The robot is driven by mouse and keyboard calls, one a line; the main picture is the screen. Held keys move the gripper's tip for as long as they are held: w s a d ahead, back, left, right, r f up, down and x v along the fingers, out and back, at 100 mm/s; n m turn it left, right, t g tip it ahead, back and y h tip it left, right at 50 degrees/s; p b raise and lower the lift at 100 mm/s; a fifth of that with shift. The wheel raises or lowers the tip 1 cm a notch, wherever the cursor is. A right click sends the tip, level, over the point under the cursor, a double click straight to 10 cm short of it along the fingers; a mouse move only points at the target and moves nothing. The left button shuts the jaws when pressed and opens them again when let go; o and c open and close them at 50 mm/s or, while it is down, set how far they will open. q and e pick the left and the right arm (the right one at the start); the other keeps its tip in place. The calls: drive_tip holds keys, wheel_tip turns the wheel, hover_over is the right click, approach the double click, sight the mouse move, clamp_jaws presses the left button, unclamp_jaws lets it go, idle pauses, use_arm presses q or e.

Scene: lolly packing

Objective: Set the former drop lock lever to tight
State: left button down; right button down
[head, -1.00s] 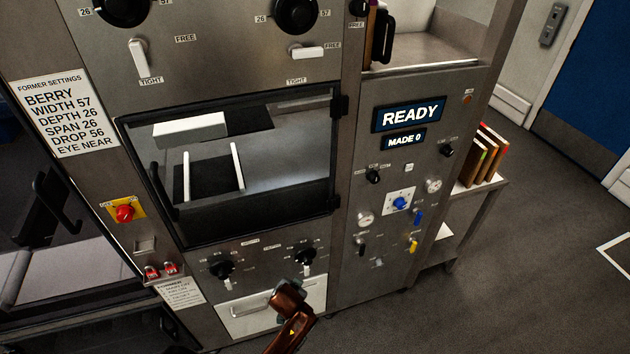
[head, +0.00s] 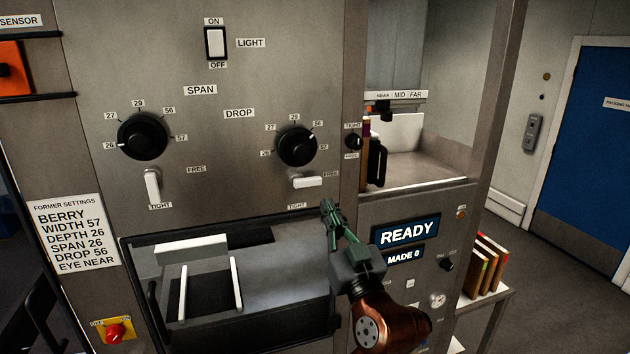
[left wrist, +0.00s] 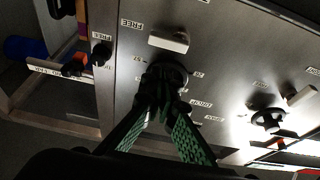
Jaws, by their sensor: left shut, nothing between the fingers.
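The white drop lock lever (head: 308,182) lies level, its end pointing right at the FREE label; the TIGHT label is below it. It also shows in the left wrist view (left wrist: 168,41), above the black drop knob (left wrist: 166,72). The drop knob (head: 297,147) in the head view has its mark toward 56. My left gripper (head: 327,206) is shut and empty, just below and right of the lever, apparently apart from it. In the left wrist view its green-padded fingers (left wrist: 166,98) meet in front of the drop knob. My right gripper is not in view.
The span lock lever (head: 152,185) hangs down toward TIGHT under the span knob (head: 142,136). The settings card (head: 75,231) reads DROP 56. A small black knob (head: 354,141) is right of the lever. The open window (head: 230,240) lies below. The display (head: 405,233) reads READY.

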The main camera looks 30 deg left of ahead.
sight(316, 180)
use_arm(q)
drive_tip(key=shift+w+a, duration=0.1)
drive_tip(key=p+x, duration=0.4)
drive_tip(key=x, duration=0.4)
drive_tip(key=shift+w+a+r, duration=0.1)
drive_tip(key=shift+a+r, duration=0.1)
drive_tip(key=shift+a, duration=0.05)
drive_tip(key=shift+w+a+r, duration=0.1)
drive_tip(key=shift+w+a, duration=0.3)
drive_tip(key=shift+a, duration=0.05)
drive_tip(key=shift+w+d, duration=0.1)
drive_tip(key=shift+w, duration=0.05)
